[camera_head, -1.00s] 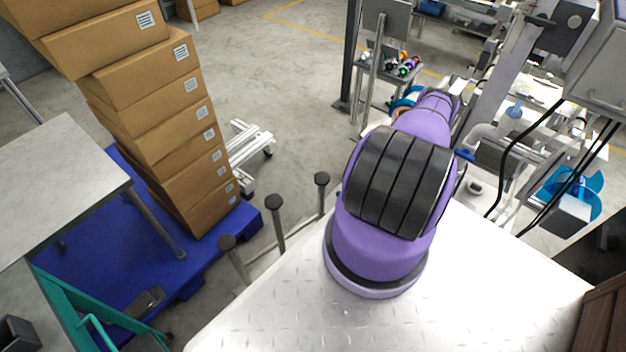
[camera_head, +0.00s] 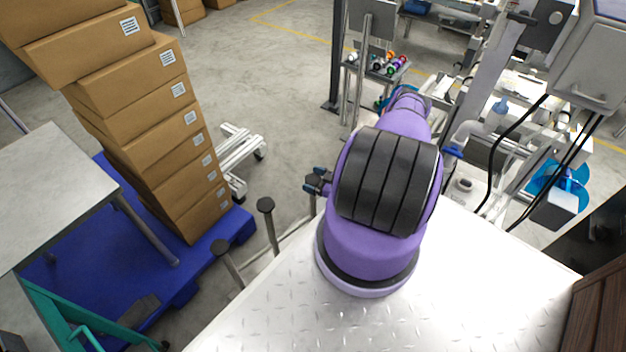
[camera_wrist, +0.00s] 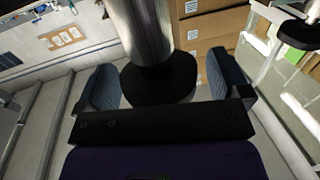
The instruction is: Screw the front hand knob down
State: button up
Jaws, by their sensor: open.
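Several black round knobs on posts stand along the left edge of the metal platform: a near one (camera_head: 220,246), a middle one (camera_head: 265,205) and a far one (camera_head: 310,181). Which of them is the front hand knob, I cannot tell for sure. My gripper (camera_head: 319,181) is at the far knob, partly hidden behind my purple arm. In the wrist view my gripper (camera_wrist: 165,84) is open, its blue-grey fingers apart on either side of a black disc-shaped knob (camera_wrist: 160,82) with a silver post. Another dark knob (camera_wrist: 301,32) is at upper right.
A tall stack of cardboard boxes (camera_head: 158,125) stands on a blue pallet (camera_head: 100,262) to the left. A grey table (camera_head: 55,185) is at far left. Machinery with cables (camera_head: 505,150) is at the right. Open floor lies beyond the posts.

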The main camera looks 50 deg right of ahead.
jog(key=shift+c, duration=0.2)
jog(key=c, duration=0.9)
jog(key=shift+m+h, duration=1.2)
jog(key=shift+h, duration=0.7)
jog(key=shift+m+h, duration=1.2)
jog(key=shift+h, duration=0.7)
jog(key=shift+w, duration=0.1)
jog(key=o, duration=0.9)
jog(key=shift+o, duration=0.2)
jog(key=s+a, duration=0.1)
jog(key=s, duration=0.9)
jog(key=shift+s+a, duration=0.2)
jog(key=shift+s, duration=0.2)
